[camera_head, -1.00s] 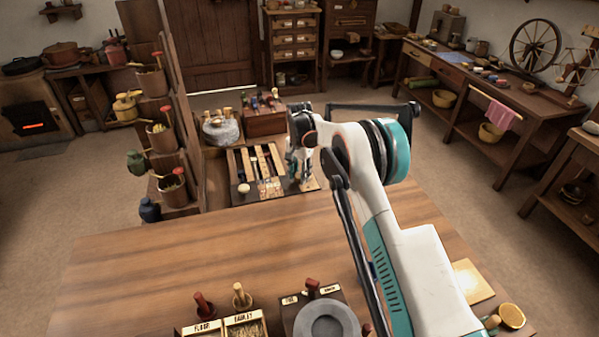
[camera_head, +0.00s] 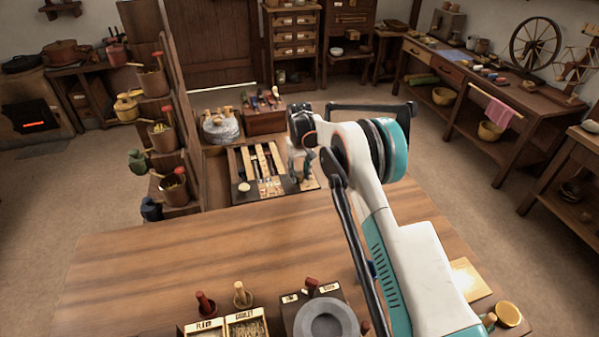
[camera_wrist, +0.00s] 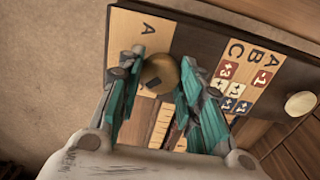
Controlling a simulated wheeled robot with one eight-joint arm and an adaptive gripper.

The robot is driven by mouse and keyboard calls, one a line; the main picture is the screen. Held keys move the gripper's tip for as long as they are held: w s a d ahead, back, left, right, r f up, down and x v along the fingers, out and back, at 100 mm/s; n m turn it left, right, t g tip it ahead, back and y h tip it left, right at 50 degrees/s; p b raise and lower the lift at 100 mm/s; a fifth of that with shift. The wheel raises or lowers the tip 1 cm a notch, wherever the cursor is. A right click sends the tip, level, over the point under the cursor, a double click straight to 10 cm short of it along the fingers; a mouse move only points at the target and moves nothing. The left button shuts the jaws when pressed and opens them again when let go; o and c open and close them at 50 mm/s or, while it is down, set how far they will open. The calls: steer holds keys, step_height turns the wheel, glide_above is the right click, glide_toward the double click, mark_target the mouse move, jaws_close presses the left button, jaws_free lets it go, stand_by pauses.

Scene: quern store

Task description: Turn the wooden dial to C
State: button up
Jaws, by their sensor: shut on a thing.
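The wooden dial (camera_wrist: 160,74) is a round brown knob on a pale plate (camera_wrist: 128,42) with dark letters, on a dark board. An A shows on the plate above the dial and another mark beside it. Which letter the dial points to I cannot tell. My gripper (camera_wrist: 158,84) has its teal fingers on either side of the dial and is shut on it. In the head view my gripper (camera_head: 299,172) is down at the right end of the board (camera_head: 243,199), and the dial is hidden behind it.
In the wrist view a lettered panel (camera_wrist: 247,75) with A, B, C and number tiles lies right of the dial, with a pale round knob (camera_wrist: 301,103) beyond. Light slats (camera_head: 262,160) lie left of my gripper. A stone quern (camera_head: 220,130) and a wooden box (camera_head: 264,121) stand behind.

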mark_target(299, 173)
steer(key=shift+n, duration=1.5)
steer(key=o, duration=1.1)
steer(key=shift+c, duration=0.2)
steer(key=shift+r, duration=0.15)
step_height(299, 173, up, 12)
